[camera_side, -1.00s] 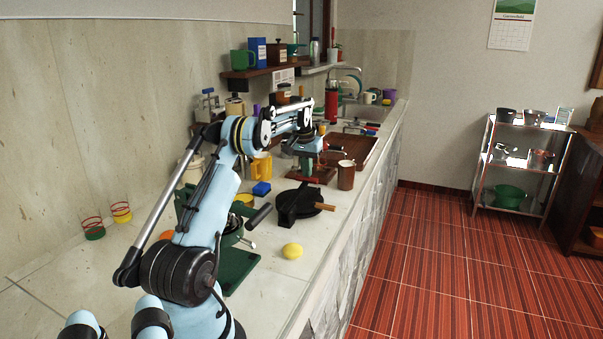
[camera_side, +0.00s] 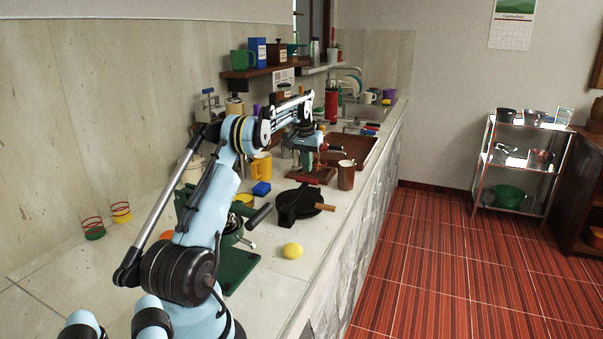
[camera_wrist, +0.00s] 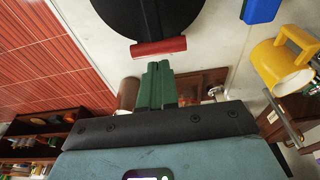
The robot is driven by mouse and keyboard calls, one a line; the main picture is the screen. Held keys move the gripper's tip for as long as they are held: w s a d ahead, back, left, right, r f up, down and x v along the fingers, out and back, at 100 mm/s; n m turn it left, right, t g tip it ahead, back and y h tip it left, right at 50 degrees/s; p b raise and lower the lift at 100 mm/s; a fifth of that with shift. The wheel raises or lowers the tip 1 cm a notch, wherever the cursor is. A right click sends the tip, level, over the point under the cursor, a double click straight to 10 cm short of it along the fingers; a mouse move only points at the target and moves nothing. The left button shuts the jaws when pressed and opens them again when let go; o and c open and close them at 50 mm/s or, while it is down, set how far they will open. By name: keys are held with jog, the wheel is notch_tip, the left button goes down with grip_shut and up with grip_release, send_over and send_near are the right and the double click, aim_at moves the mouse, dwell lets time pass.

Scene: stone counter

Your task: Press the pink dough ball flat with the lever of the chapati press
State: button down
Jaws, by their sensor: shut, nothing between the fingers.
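No pink dough ball can be seen.
A yellow lemon-like object (camera_side: 292,250) and a green stand (camera_side: 238,268) with a black-gripped lever are nearer on the counter. A blue block (camera_side: 261,188), yellow mug (camera_side: 261,166) and brown cup (camera_side: 346,175) stand around the press. The counter's edge drops off at right.

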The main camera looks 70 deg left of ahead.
jog(key=shift+r, duration=2.35)
jog(key=w+d+r+m+t, duration=0.1)
jog(key=w+d+r, duration=0.15)
jog(key=d, duration=0.55)
jog(key=w+d+r+m+t, duration=0.1)
jog(key=d+r+m, duration=0.15)
jog(key=d, duration=0.55)
jog(key=w+d+r+m, duration=0.1)
jog(key=d+r, duration=0.2)
jog(key=d, duration=0.5)
jog(key=s+d+f+m+t, duration=0.1)
jog(key=s+d+f, duration=0.2)
jog(key=d, duration=0.4)
jog(key=s+d+f+m+t+h, duration=0.1)
jog(key=s+d+f+m, duration=0.1)
jog(key=s+d, duration=0.4)
jog(key=s+d+f+m+t, duration=0.1)
jog(key=s+d+f, duration=0.3)
jog(key=d, duration=0.5)
jog(key=shift+s+d+t+h, duration=0.2)
jog(key=shift+s+t+h, duration=0.1)
jog(key=shift+s, duration=0.25)
